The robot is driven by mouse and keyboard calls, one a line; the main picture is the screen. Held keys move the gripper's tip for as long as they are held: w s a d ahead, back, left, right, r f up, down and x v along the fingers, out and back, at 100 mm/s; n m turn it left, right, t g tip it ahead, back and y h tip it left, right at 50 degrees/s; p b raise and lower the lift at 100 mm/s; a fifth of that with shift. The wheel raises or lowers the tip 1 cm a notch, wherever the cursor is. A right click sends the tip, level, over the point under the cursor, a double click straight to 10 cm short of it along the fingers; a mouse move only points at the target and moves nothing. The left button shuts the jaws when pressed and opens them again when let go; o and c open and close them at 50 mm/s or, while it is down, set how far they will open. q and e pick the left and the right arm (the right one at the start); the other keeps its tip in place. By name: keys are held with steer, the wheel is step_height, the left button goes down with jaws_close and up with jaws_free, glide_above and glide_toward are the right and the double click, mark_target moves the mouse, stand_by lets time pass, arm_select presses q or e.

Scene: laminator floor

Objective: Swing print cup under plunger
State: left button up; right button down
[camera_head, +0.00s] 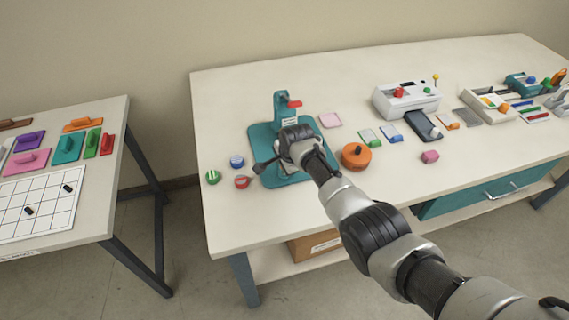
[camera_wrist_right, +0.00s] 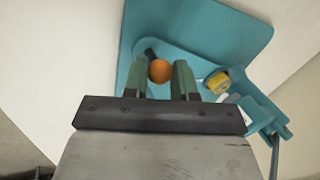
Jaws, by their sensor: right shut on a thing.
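The teal press (camera_head: 280,101) stands on its teal base at the left part of the table, with a red part at its top. My right gripper (camera_head: 262,165) is low over the left side of this base. In the right wrist view, my right gripper (camera_wrist_right: 159,81) is shut on an orange ball knob (camera_wrist_right: 160,71) on a dark stem, over a rounded teal plate (camera_wrist_right: 210,58). A small yellow round piece (camera_wrist_right: 217,82) sits right of the fingers, near the press column; I cannot tell whether it is the print cup. The plunger is not clearly visible. My left gripper is out of view.
Green (camera_head: 213,177), blue (camera_head: 237,161) and red (camera_head: 243,182) round pieces lie left of the base. An orange round tool (camera_head: 356,156) stands to its right. A white laminator (camera_head: 406,98) is farther right. A side table (camera_head: 95,205) is at left.

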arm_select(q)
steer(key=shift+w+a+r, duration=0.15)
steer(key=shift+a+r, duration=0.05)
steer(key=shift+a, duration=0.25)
arm_select(e)
steer(key=shift+w+a+m, duration=0.1)
steer(key=shift+a+m, duration=0.2)
steer(key=shift+m, duration=0.1)
steer(key=c, duration=0.9)
jaws_free()
steer(key=shift+a, duration=0.1)
steer(key=shift+r+p, duration=0.5)
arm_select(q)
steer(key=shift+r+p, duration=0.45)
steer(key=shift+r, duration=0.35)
arm_select(e)
steer(key=v, duration=1)
steer(key=shift+f, duration=0.2)
